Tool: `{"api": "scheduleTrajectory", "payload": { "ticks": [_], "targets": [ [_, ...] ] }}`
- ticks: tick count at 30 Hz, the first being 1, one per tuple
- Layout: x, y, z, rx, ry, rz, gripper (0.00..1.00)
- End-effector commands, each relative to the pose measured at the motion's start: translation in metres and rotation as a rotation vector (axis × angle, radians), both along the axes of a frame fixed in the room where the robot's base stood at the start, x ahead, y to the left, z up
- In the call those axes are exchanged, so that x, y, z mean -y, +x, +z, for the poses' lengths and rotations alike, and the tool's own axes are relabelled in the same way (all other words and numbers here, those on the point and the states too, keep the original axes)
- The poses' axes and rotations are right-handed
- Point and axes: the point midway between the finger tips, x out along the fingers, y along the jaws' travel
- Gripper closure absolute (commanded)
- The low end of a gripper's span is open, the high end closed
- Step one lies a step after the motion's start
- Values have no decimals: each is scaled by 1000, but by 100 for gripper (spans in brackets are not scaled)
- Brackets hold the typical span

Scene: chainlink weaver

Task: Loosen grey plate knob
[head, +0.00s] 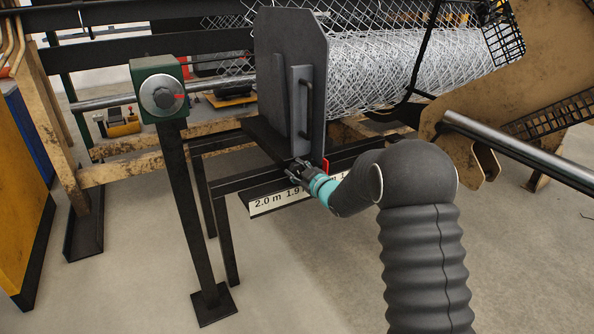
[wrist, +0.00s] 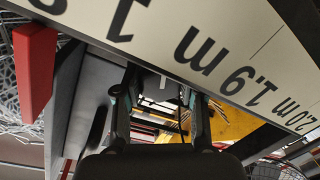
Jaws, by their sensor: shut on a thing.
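The grey plate (head: 285,40) stands upright at the end of the mesh roll in the head view, with a dark handle (head: 310,92) on its face. My gripper (head: 297,172) is at the plate's lower edge, just above the scale strip. In the wrist view my gripper (wrist: 160,88) has a finger on either side of a small dark part below the strip. It is shut on this part, which I take to be the plate's knob. The knob is mostly hidden by the fingers, and its turn cannot be told.
The white scale strip (head: 270,203) runs close by my gripper, with a red pointer (head: 325,166) beside it; the pointer (wrist: 35,70) is also in the wrist view. A black post with a green-backed dial (head: 162,95) stands left. The mesh roll (head: 390,70) lies behind.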

Motion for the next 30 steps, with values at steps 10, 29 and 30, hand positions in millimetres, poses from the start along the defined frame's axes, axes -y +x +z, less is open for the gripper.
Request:
{"api": "scheduleTrajectory", "payload": {
  "ticks": [10,29,30],
  "targets": [
    [0,0,1,42,-59,0,95],
    [0,0,0,42,-61,1,34],
    [0,0,0,42,-61,1,34]
  ]
}}
